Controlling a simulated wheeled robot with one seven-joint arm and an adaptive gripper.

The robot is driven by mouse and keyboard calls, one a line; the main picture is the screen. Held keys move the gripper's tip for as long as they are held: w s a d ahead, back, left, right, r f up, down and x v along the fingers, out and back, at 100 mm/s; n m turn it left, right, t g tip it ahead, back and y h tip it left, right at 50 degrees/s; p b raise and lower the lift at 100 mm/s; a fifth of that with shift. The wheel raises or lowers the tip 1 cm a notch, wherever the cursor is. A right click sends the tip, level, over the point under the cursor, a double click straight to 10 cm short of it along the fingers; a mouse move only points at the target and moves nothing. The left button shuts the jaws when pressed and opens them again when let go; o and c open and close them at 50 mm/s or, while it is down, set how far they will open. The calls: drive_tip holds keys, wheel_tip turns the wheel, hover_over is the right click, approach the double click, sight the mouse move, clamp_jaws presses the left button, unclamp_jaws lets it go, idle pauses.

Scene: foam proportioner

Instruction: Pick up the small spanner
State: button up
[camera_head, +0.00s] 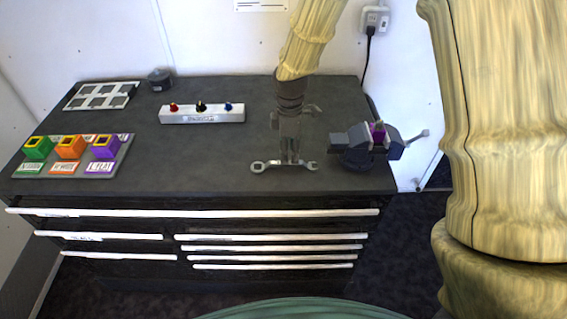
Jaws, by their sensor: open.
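A small silver spanner (268,166) lies flat on the dark workbench top, near its front edge right of the middle. Its ring end is to the left and its open end to the right. My gripper (290,158) points straight down over the middle of the spanner, with its fingertips at or just above the shaft. The fingers hide part of the shaft. The jaws are open; I cannot tell from this view whether they touch the spanner.
A grey vise (352,150) holding a purple piece (378,132) stands close right of my gripper. A white block with coloured knobs (205,117) is behind left. A tray (28,168) with green, orange and purple blocks sits far left. The front-middle bench top is clear.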

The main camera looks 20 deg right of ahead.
sight(284, 165)
drive_tip(key=shift+s+a+f+p, duration=0.1)
drive_tip(key=shift+f+p, duration=0.25)
drive_tip(key=shift+w+f+p, duration=0.25)
drive_tip(key=shift+f+p, duration=0.2)
drive_tip(key=shift+f, duration=0.3)
drive_tip(key=shift+a+f+p, duration=0.1)
drive_tip(key=shift+f+p, duration=0.5)
drive_tip(key=shift+f, duration=1)
clamp_jaws()
